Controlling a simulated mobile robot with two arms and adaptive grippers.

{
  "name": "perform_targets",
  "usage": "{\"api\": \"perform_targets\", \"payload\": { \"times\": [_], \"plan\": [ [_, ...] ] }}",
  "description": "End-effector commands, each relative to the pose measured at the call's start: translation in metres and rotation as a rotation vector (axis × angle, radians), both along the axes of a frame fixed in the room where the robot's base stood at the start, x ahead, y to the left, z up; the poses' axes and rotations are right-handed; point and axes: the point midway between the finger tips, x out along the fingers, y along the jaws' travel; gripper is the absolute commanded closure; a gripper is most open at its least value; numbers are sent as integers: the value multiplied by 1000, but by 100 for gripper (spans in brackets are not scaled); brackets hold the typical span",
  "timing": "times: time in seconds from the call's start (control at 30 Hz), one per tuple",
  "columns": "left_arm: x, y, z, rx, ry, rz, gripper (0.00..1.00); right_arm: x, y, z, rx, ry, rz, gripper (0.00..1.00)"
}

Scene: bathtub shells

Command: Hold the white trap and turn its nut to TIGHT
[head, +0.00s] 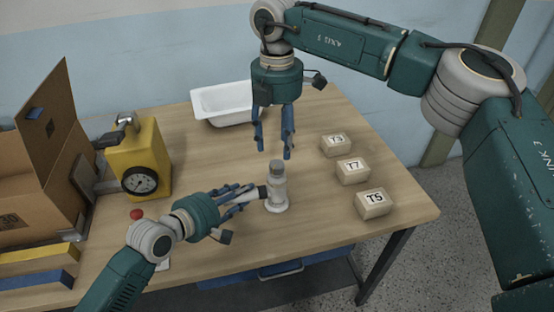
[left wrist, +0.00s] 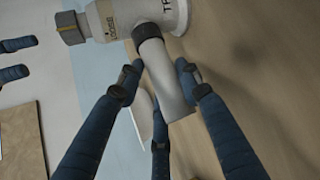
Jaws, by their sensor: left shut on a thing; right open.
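The white trap (head: 277,192) stands upright on the wooden table, with a grey nut (head: 277,165) on top. My left gripper (head: 248,192) is shut on the trap's side pipe, reaching in from the left. The left wrist view shows the pale pipe (left wrist: 163,80) between my blue fingers, the trap body (left wrist: 150,15) above and the nut (left wrist: 72,28) at upper left. Small lettering on the trap is only partly readable. My right gripper (head: 273,148) is open and empty, fingers pointing down just above the nut and apart from it.
Boxes T3 (head: 338,145), T7 (head: 353,171) and T5 (head: 374,204) stand to the right. A white tub (head: 222,105) is behind. A yellow gauge unit (head: 140,157), a red knob (head: 137,213) and a cardboard box (head: 35,185) are left. The table's front is clear.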

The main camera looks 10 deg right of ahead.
Motion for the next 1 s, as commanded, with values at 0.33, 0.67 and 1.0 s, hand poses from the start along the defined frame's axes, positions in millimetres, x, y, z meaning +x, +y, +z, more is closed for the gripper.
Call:
{"api": "perform_targets", "payload": {
  "times": [0.33,0.67,1.0],
  "plan": [
    [-1,1,-4,8,6,-1,96,-1,0,-57,0,1,1,52],
    [-1,1,-4,8,6,-1,96,0,0,-65,1,0,1,52],
    [-1,1,-4,8,6,-1,96,0,0,-65,0,0,1,98]
  ]
}}
